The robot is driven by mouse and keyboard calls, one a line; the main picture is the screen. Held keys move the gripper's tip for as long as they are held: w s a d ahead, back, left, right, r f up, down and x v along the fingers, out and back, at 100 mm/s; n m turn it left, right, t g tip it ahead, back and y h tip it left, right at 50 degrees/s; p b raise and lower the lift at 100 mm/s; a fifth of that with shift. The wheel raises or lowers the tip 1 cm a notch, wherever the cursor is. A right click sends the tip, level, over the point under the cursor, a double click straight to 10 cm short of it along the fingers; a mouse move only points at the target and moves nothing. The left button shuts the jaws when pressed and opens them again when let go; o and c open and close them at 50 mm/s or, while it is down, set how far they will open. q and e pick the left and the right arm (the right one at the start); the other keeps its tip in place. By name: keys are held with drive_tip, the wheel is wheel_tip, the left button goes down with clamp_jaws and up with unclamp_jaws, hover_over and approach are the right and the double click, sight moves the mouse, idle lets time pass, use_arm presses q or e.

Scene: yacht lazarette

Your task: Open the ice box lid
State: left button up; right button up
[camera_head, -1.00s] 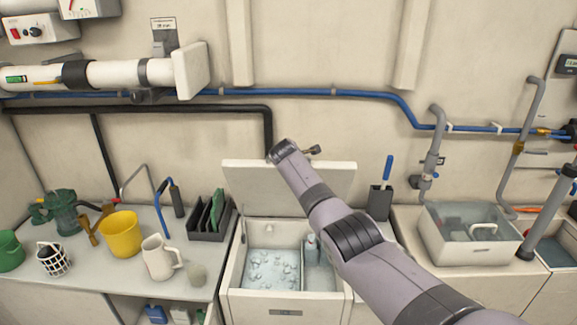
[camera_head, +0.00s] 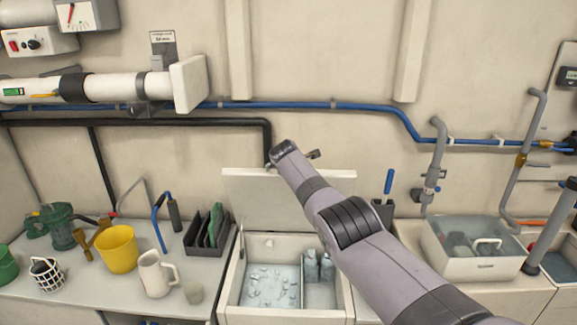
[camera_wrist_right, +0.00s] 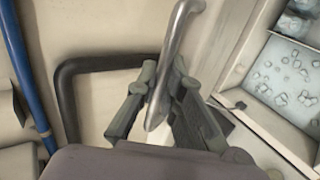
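The ice box (camera_head: 342,303) stands in the counter at the lower middle of the head view, showing ice and bottles inside. Its pale lid (camera_head: 243,200) is raised and stands roughly upright at the back edge. My right arm crosses in front of the lid, and its gripper (camera_head: 313,154) is near the lid's top edge. In the right wrist view, the fingers of this gripper (camera_wrist_right: 165,80) sit close on both sides of a curved metal handle (camera_wrist_right: 178,35). The handle's joint with the lid is not clear. Ice shows at the right (camera_wrist_right: 285,80). My left gripper is not in view.
Left counter holds a yellow bucket (camera_head: 117,250), a white jug (camera_head: 156,274) and a dark rack (camera_head: 203,245). A sink tub (camera_head: 478,262) is at the right. A black pipe (camera_head: 190,122) and blue pipe (camera_head: 300,105) run along the wall behind the lid.

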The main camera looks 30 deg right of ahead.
drive_tip(key=o, duration=0.5)
drive_tip(key=shift+f, duration=0.15)
drive_tip(key=shift+s+a, duration=0.15)
drive_tip(key=shift+v, duration=5.9)
